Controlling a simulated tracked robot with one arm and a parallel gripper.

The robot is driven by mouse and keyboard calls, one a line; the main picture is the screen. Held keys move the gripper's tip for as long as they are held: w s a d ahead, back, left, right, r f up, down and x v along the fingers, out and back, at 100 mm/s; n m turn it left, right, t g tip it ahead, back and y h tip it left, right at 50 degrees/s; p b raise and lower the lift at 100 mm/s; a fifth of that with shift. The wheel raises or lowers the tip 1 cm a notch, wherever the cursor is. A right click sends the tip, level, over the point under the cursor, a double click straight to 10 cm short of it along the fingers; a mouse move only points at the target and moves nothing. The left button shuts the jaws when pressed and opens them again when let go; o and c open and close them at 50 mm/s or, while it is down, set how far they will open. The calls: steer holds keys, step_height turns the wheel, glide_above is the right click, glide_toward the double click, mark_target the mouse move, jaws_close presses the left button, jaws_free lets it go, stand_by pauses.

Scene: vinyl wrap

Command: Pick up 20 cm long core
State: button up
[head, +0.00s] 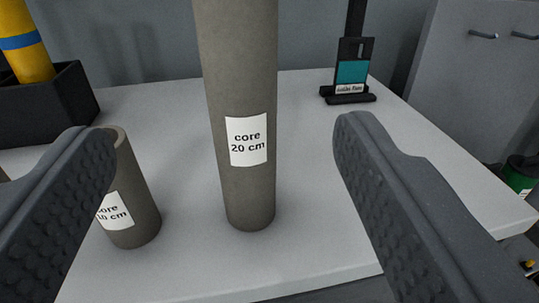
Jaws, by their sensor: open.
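The 20 cm core (243,190) is a tall grey-brown cylinder with a white label reading "core 20 cm". It stands upright on the white table in the middle of the head view, and its top is cut off by the picture's upper edge. My gripper (222,130) is open, with one dark textured finger on each side of the core in the picture. A visible gap lies between the core and each finger, and I see no contact.
A shorter core (137,215), labelled "core 10 cm", stands partly behind my left finger. A black holder (60,115) with a yellow, blue-banded roll is at the back left. A small black stand (350,85) is at the back right. The white table (310,115) is clear between.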

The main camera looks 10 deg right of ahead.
mark_target(235, 80)
steer(key=w+p, duration=0.1)
steer(key=w, duration=0.1)
steer(key=w+p, duration=0.2)
steer(key=w, duration=0.1)
steer(key=w+d+p, duration=0.1)
steer(key=w, duration=0.2)
steer(key=shift+f+p, duration=0.35)
steer(key=shift+p, duration=0.05)
steer(key=shift+w+d+b, duration=0.2)
steer(key=shift+w+b, duration=0.15)
steer(key=shift+w, duration=1.05)
steer(key=shift+w+d+b, duration=0.2)
steer(key=shift+w+b, duration=0.15)
steer(key=shift+w, duration=1.05)
steer(key=c, duration=1.1)
